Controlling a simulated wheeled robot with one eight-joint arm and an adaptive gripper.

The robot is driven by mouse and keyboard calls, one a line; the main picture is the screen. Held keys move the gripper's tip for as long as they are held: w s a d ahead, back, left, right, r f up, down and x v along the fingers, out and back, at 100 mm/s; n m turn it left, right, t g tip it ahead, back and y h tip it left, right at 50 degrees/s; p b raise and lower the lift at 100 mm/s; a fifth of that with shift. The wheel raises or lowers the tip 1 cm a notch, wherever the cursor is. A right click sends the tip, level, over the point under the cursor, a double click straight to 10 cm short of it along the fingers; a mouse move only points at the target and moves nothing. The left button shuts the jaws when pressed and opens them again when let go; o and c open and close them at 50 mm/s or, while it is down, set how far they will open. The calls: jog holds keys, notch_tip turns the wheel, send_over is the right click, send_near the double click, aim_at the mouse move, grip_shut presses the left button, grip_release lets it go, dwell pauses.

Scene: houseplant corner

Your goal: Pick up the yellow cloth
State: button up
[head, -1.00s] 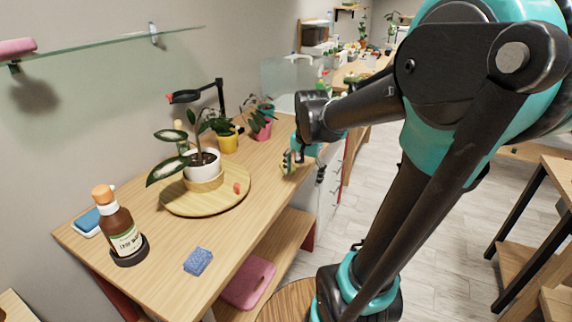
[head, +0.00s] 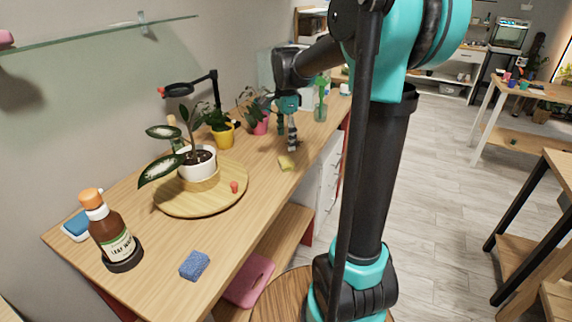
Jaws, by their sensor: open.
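The yellow cloth (head: 286,163) is a small folded piece lying flat on the wooden bench near its front edge, right of the round wooden board. My gripper (head: 292,148) points down just above and behind the cloth, close to its far side. It is open and holds nothing. The cloth is in full view; whether a fingertip touches the bench is too small to tell.
A round board (head: 225,204) carries a white-potted plant. A yellow pot (head: 224,138), a pink pot (head: 260,127) and a green spray bottle (head: 320,100) stand near my gripper. A brown bottle (head: 113,236) and a blue sponge (head: 194,265) are at the near end.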

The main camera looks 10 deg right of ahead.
aim_at(286, 160)
notch_tip(286, 160, down, 9)
jog(key=shift+w+d+f, duration=0.1)
jog(key=shift+w, duration=0.05)
dwell(0.4)
jog(key=shift+c, duration=0.5)
jog(key=c, duration=1)
jog(key=shift+r, duration=0.2)
notch_tip(286, 160, up, 20)
jog(key=shift+f, duration=0.1)
